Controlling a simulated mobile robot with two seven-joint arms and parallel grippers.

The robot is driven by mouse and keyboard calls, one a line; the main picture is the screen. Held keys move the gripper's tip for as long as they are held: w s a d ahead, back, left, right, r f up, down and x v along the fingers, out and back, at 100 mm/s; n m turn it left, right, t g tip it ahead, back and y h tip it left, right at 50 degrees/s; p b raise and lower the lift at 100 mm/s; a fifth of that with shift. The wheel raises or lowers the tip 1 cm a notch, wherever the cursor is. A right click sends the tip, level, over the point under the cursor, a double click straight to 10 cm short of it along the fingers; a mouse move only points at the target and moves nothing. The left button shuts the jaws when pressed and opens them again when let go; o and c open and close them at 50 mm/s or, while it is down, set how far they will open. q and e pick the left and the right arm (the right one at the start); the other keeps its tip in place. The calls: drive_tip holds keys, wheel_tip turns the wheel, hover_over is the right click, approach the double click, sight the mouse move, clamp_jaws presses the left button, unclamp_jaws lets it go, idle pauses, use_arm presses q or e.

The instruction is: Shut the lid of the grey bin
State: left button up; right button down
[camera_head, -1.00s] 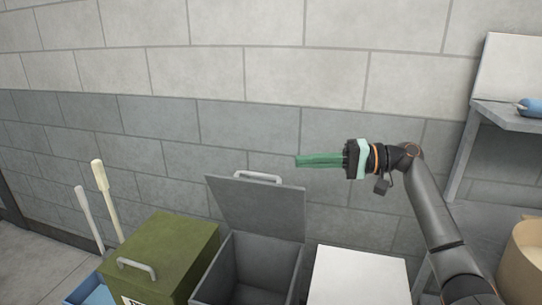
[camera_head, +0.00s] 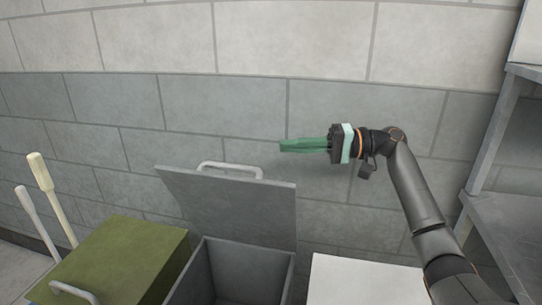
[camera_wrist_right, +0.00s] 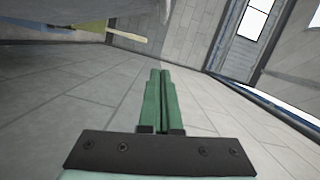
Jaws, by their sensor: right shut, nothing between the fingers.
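The grey bin (camera_head: 240,270) stands at the lower middle of the head view, with its inside showing. Its lid (camera_head: 235,205) is up and tilted back toward the wall, with a light handle (camera_head: 230,169) along the top edge. My right gripper (camera_head: 282,146) has green fingers pointing left. It is above and to the right of the lid's top edge and appears apart from it. Its fingers lie together in the right wrist view (camera_wrist_right: 160,75) and hold nothing. My left gripper is not in view.
A green bin (camera_head: 125,255) with a closed lid stands left of the grey bin. A white-topped box (camera_head: 360,280) stands to its right. Two pale handles (camera_head: 50,190) lean at the left. A grey shelf (camera_head: 515,200) is at the right. A block wall (camera_head: 240,110) runs behind.

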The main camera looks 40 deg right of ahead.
drive_tip(key=w+a+f, duration=0.1)
drive_tip(key=w+a, duration=0.1)
drive_tip(key=a, duration=0.8)
drive_tip(key=shift+w+a, duration=0.2)
drive_tip(key=shift+w, duration=0.05)
drive_tip(key=shift+a, duration=0.1)
